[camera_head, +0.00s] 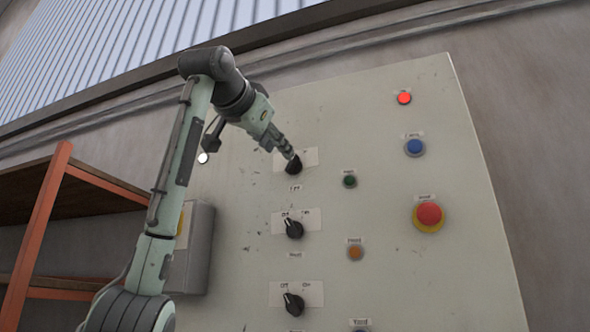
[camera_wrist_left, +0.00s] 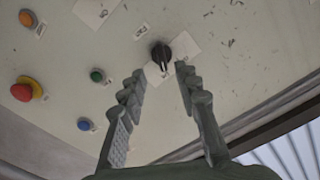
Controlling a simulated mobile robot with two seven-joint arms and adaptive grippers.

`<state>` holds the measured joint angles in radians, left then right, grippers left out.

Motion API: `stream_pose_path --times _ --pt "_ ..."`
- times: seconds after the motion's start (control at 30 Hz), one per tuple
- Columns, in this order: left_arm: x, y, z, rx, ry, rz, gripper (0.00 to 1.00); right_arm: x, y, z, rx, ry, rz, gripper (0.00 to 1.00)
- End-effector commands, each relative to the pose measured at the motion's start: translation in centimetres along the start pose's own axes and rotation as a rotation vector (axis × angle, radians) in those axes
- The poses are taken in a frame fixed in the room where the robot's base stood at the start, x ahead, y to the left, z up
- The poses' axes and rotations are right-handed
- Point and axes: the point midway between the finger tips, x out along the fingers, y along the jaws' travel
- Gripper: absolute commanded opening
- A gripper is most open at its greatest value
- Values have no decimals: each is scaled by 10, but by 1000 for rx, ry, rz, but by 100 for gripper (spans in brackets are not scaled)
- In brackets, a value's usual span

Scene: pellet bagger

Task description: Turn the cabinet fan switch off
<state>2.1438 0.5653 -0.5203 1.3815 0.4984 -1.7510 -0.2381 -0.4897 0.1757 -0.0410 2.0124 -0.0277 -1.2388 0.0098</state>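Three black rotary switches with white label plates run down the pale cabinet panel: the top switch (camera_head: 293,167), the middle switch (camera_head: 293,229) and the bottom switch (camera_head: 293,304). Their name labels are too small to read, so I cannot tell which is the fan switch. My left gripper (camera_head: 287,150) is at the top switch, partly covering its plate. In the left wrist view a black switch (camera_wrist_left: 161,53) sits just beyond the gap between the open fingertips of this gripper (camera_wrist_left: 160,77). Contact is not clear. My right gripper is not in view.
Right of the switches are a lit red lamp (camera_head: 404,98), a blue button (camera_head: 414,147), a red mushroom button (camera_head: 429,215), a green button (camera_head: 349,181) and an orange button (camera_head: 355,253). A grey box (camera_head: 199,250) and an orange-framed shelf (camera_head: 42,230) stand at left.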

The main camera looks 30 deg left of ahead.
Motion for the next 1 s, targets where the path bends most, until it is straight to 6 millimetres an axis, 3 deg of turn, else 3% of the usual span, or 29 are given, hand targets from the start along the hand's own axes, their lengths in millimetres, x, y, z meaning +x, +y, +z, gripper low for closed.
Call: stream_pose_path --times 0.13,0.2,0.5,0.87,1.0 --pt "17 0 -1 0 -2 2 32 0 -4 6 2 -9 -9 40" --pt "28 -1 -1 -1 -3 2 32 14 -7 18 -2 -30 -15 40" --pt "69 0 -1 -1 -1 1 32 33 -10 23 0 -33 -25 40" --pt "77 0 0 -1 0 1 32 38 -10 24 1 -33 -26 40" --pt "76 0 0 -1 0 0 16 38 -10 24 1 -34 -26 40"
